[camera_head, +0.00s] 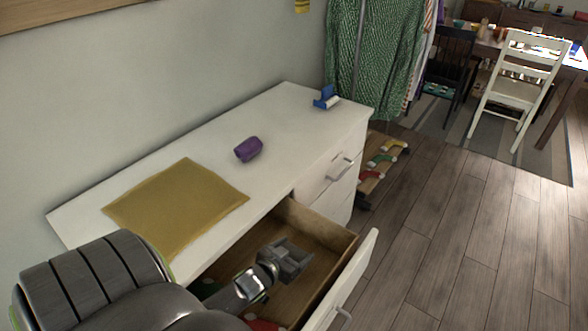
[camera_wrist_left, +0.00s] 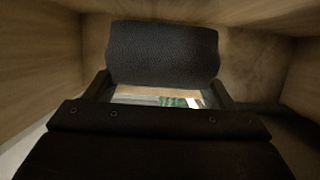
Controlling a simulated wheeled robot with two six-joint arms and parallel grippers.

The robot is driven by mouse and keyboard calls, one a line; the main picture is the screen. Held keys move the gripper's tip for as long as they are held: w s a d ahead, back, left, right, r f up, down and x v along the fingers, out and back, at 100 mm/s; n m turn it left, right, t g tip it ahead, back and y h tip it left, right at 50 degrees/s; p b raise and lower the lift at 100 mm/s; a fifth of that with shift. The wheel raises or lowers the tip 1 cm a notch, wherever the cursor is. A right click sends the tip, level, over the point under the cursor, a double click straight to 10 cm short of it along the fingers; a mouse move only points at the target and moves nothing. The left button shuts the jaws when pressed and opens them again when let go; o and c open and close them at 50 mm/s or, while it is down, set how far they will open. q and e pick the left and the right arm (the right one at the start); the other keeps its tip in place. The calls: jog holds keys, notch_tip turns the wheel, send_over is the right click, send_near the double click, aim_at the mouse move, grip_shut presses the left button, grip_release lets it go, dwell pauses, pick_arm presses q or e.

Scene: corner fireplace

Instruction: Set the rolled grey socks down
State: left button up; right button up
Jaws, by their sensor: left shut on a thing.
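The rolled grey socks (camera_wrist_left: 162,50) show as a dark, textured roll across the upper middle of the left wrist view. My left gripper (camera_head: 288,257) is inside the open drawer (camera_head: 348,278) of the white dresser. In the left wrist view its two fingers stand at either end of the roll, and it is shut on the socks. Pale wooden drawer walls surround them there. In the head view I cannot clearly separate the socks from the gripper. Whether the roll touches the drawer floor is unclear. My right gripper is not in view.
The white dresser top (camera_head: 300,125) carries a mustard cloth (camera_head: 175,203), a purple roll (camera_head: 248,149) and a blue-and-white object (camera_head: 327,99). Something red (camera_head: 262,324) lies at the drawer's near end. The drawer floor right of my gripper looks clear. A low rack (camera_head: 372,178) stands beyond the dresser.

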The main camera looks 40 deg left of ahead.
pick_arm(q)
jog(key=shift+f, duration=0.35)
jog(key=o, duration=1)
jog(key=shift+c, duration=0.2)
jog(key=shift+r, duration=0.1)
jog(key=shift+r+p, duration=0.4)
jog(key=shift+r, duration=0.2)
jog(key=b+v, duration=0.1)
jog(key=v, duration=1.1)
